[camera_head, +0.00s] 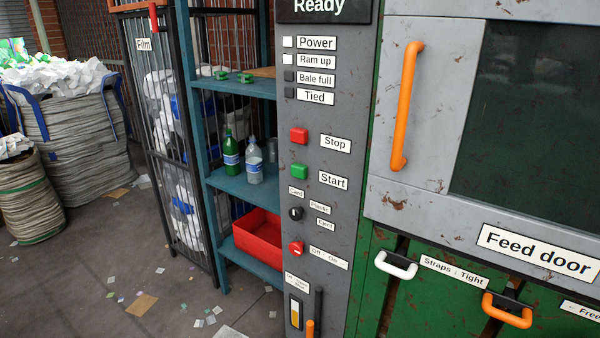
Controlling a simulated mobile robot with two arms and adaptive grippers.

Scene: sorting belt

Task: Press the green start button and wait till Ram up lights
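The green start button (299,171) is on the grey control panel (335,190), left of its Start label. The red stop button (299,136) is above it. At the top of the panel, the Ram up lamp (288,59) looks white and lit, as does the Power lamp (288,42). The Bale full lamp (289,76) and Tied lamp (289,92) look dark. The display (322,8) above them reads "Ready". Neither of my grippers is in view, and nothing covers the start button.
The feed door (425,120) with an orange handle (406,105) is right of the panel. A selector knob (296,213) and red off-on switch (296,248) sit below the button. A blue shelf (245,187) with bottles and a red bin (258,240) stands left.

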